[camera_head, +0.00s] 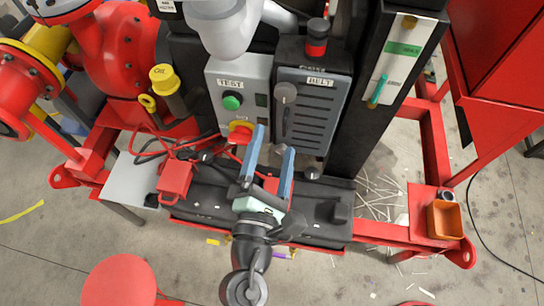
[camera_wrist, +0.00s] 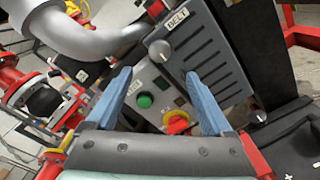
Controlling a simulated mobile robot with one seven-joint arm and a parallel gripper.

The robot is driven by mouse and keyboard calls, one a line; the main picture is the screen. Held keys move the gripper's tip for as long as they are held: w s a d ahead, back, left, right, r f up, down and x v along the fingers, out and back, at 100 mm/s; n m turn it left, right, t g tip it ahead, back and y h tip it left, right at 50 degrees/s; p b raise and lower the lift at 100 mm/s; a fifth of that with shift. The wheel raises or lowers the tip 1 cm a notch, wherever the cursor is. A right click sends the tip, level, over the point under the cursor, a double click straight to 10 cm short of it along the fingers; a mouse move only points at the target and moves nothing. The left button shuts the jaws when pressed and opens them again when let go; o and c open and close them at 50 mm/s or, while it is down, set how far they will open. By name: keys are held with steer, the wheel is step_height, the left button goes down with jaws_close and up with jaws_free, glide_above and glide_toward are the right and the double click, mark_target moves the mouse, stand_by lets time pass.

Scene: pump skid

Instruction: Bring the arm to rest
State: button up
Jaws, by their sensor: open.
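My gripper (camera_head: 269,158) is in front of the control panel, its two blue fingers spread apart with nothing between them. In the wrist view my gripper (camera_wrist: 163,100) shows the same gap, with the panel behind it. The grey TEST box (camera_head: 225,80) carries a green button (camera_head: 232,102) and a red knob on a yellow ring (camera_head: 240,131), partly behind a finger. In the wrist view the green button (camera_wrist: 145,101) and the red knob (camera_wrist: 177,123) show between the fingers. I cannot tell whether a finger touches the panel.
The grey BELT cover (camera_head: 315,110) with a knob is right of the TEST box. A red box (camera_head: 175,181) with cables is at the left, and an orange bin (camera_head: 445,219) at the right. Red pump pipework (camera_head: 125,50) fills the upper left. A red stool (camera_head: 119,281) stands in front.

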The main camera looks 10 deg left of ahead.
steer(key=shift+s, duration=0.6)
steer(key=w+d+r+m+t+h, duration=0.2)
steer(key=w+d+r+m, duration=0.15)
steer(key=r+m, duration=0.65)
steer(key=w+d+r+m+t+h, duration=0.15)
steer(key=w+r+m, duration=0.35)
steer(key=r, duration=0.9)
steer(key=s+r+m+t+y, duration=0.1)
steer(key=s+r+m+t, duration=0.2)
steer(key=r, duration=0.5)
steer(key=s+r+m+t+y, duration=0.1)
steer(key=s+r+m, duration=0.2)
steer(key=r+m, duration=0.35)
steer(key=s+r+m+t+y, duration=0.2)
steer(key=s+r, duration=0.1)
steer(key=r, duration=0.7)
step_height(320, 180, down, 56)
steer(key=b, duration=5.6)
steer(key=shift+s+d, duration=0.2)
steer(key=shift+h, duration=0.25)
